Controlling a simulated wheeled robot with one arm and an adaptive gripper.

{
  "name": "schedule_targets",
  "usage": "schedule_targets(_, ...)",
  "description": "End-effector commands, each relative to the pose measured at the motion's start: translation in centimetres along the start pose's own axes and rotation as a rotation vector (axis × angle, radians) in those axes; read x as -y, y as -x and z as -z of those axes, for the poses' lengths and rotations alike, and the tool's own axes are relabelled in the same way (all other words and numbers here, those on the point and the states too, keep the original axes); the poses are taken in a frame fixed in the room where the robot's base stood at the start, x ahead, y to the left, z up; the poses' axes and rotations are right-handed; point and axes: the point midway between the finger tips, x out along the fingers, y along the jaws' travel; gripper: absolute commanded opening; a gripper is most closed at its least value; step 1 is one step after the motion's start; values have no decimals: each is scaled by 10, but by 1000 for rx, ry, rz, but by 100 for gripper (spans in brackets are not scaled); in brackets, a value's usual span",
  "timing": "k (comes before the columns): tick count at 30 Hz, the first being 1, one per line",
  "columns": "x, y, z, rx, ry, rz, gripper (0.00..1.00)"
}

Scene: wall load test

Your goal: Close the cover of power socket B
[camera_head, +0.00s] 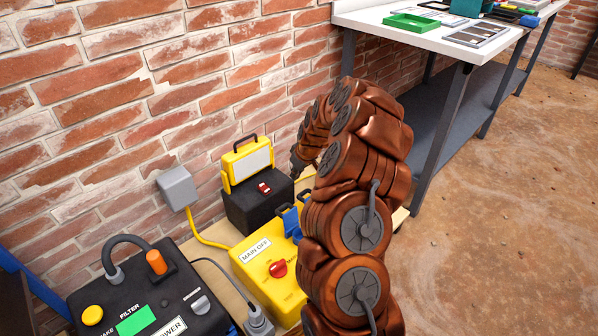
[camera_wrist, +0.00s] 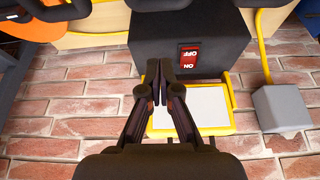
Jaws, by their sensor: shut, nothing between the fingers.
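Blue socket parts (camera_head: 291,222) stand at the back right edge of the yellow power box (camera_head: 262,262), partly hidden by my arm in the head view. No letter B is readable, and I cannot tell which part is socket B's cover or how far open it is. My gripper (camera_wrist: 160,80) is shut and empty in the wrist view, its fingertips over the edge between a black box (camera_wrist: 222,48) and a white yellow-framed panel (camera_wrist: 200,106). In the head view the gripper is small, dark and mostly hidden behind my arm.
The black box, with a red switch, stands by the brick wall (camera_head: 120,60). A grey wall box (camera_head: 177,188) feeds a yellow cable. A black filter unit (camera_head: 140,300) is front left, with a grey plug (camera_head: 258,322) beside it. A workbench (camera_head: 440,30) stands right; floor beyond is clear.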

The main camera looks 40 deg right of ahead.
Motion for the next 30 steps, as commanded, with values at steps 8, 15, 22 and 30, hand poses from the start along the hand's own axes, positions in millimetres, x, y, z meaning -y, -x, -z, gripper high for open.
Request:
schedule_targets(8, 1, -38, 0, -1, 2, 0, 0)
schedule_targets(15, 0, -43, -8, -3, 0, -1, 0)
schedule_targets(22, 0, -38, -27, -2, 0, 0, 0)
schedule_targets(30, 0, -32, -37, -3, 0, -1, 0)
